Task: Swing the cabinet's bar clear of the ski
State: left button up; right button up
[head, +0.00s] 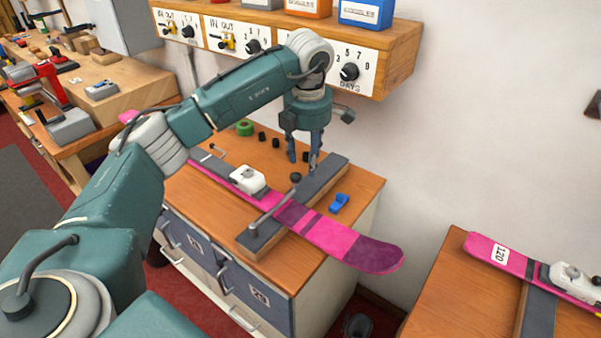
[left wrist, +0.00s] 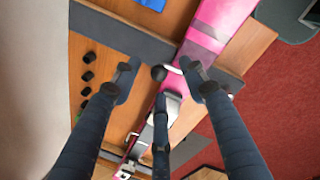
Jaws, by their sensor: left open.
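The pink ski (head: 340,240) lies across the wooden cabinet top (head: 350,190), over a dark padded cradle (head: 325,170). The grey metal bar (head: 274,208) crosses above the ski from its mount near the cradle's front end to a black knob (head: 296,178). The knob also shows in the left wrist view (left wrist: 158,73), between the spread fingers. My left gripper (head: 304,160) is open, fingers down, above and behind the knob. It appears apart from the knob, though the exact gap is hard to tell. My right gripper is not in view.
A white binding (head: 247,179) sits on the ski. A blue clip (head: 339,203), several black pegs (head: 262,139) and a green roll (head: 244,128) are on the cabinet top. A shelf with dials (head: 370,60) overhangs behind. Another ski (head: 500,256) lies on the right bench.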

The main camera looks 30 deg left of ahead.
aim_at(296, 174)
pick_arm(q)
jog(key=shift+y, duration=0.4)
jog(key=a+f+p, duration=0.1)
jog(key=f, duration=0.2)
jog(key=a+f+p, duration=0.1)
jog(key=f, duration=0.1)
jog(key=a+f+p, duration=0.1)
jog(key=f, duration=0.2)
jog(key=shift+w+a+f, duration=0.3)
jog(key=shift+a+f, duration=0.05)
jog(key=shift+f, duration=0.4)
jog(key=shift+c, duration=0.5)
jog(key=shift+w, duration=0.1)
grip_shut()
